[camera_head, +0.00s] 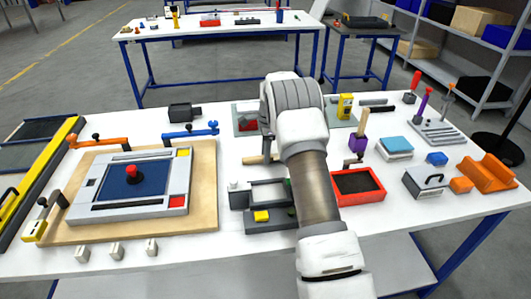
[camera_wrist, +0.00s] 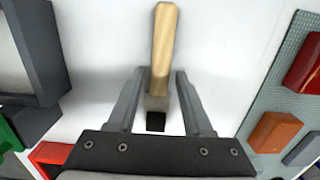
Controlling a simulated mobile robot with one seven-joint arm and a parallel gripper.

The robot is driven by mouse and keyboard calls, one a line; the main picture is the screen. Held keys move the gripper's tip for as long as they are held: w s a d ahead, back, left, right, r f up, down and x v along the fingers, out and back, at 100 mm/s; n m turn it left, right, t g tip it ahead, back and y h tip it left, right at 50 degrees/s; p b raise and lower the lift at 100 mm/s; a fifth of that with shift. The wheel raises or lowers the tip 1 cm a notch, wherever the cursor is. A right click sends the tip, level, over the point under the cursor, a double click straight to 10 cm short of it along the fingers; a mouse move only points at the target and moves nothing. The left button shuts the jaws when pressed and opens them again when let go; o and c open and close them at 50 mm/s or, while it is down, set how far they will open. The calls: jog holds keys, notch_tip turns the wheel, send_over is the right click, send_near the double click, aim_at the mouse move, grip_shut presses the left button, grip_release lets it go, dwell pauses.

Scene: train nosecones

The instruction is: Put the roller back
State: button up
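A pale wooden handle (camera_wrist: 164,48) with a small black end (camera_wrist: 156,122) lies on the white table in the wrist view. It looks like part of the roller, but no roller head is clear there. My gripper (camera_wrist: 158,100) is open above it, one finger on each side, with visible gaps between the fingers and the handle.
A grey frame fixture (camera_head: 265,194) and a green mat with red blocks (camera_head: 245,121) flank the handle. A red tray with a dark inside (camera_head: 378,194) stands right of my arm. A wooden board with a grey-blue panel (camera_head: 205,160) fills the left.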

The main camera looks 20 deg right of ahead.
jog(key=shift+o, duration=0.2)
jog(key=shift+r, duration=0.15)
jog(key=s+a+r+n+t, duration=0.1)
jog(key=s+r+n, duration=0.15)
jog(key=r, duration=0.85)
jog(key=s+a+r+n, duration=0.1)
jog(key=s+a+r, duration=0.15)
jog(key=r, duration=0.85)
jog(key=s+a+r+n+t, duration=0.2)
jog(key=s+a+r+n, duration=0.2)
jog(key=s+r+n, duration=0.55)
jog(key=s+a+f+n, duration=0.1)
jog(key=s+a+n, duration=0.1)
jog(key=s, duration=0.6)
jog(key=s+a+f+n+t, duration=0.1)
jog(key=s+f+n, duration=0.1)
jog(key=s, duration=0.7)
jog(key=s+a+f+n+t, duration=0.1)
jog(key=s+a+f+n, duration=0.1)
jog(key=s, duration=0.6)
jog(key=shift+s+a+n+h+p, duration=0.3)
jog(key=shift+n+h+p, duration=0.15)
jog(key=shift+n, duration=0.25)
